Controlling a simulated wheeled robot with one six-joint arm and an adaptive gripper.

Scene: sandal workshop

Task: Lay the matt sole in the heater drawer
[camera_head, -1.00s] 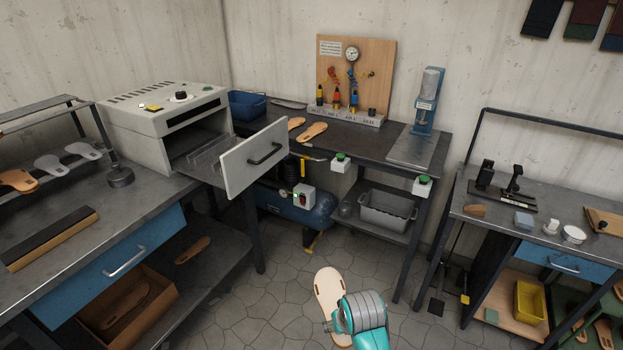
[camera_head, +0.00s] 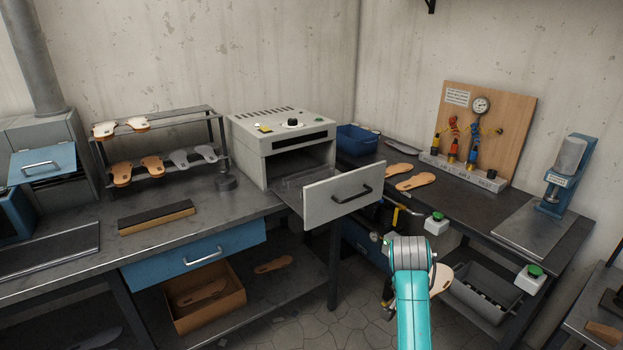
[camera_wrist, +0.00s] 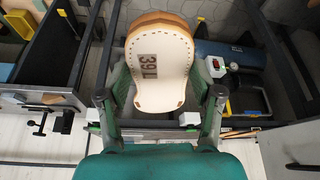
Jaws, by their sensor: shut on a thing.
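My gripper (camera_wrist: 160,98) is shut on a pale sole (camera_wrist: 160,60) with a stitched-looking edge and a dark mark that reads 39 L. In the head view the sole (camera_head: 441,278) shows only in part, to the right of and behind my teal arm, which hides most of my gripper. The grey heater (camera_head: 275,143) stands on the left bench. Its drawer (camera_head: 345,196) is pulled out, with a dark handle on the front panel. The part of the drawer tray that I see looks empty. The held sole is lower in the picture than the drawer, apart from it.
Soles stand on a rack (camera_head: 170,146) on the left bench. Two soles (camera_head: 415,181) lie on the dark bench right of the heater, near a blue bin (camera_head: 357,139). Open floor shows below the drawer.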

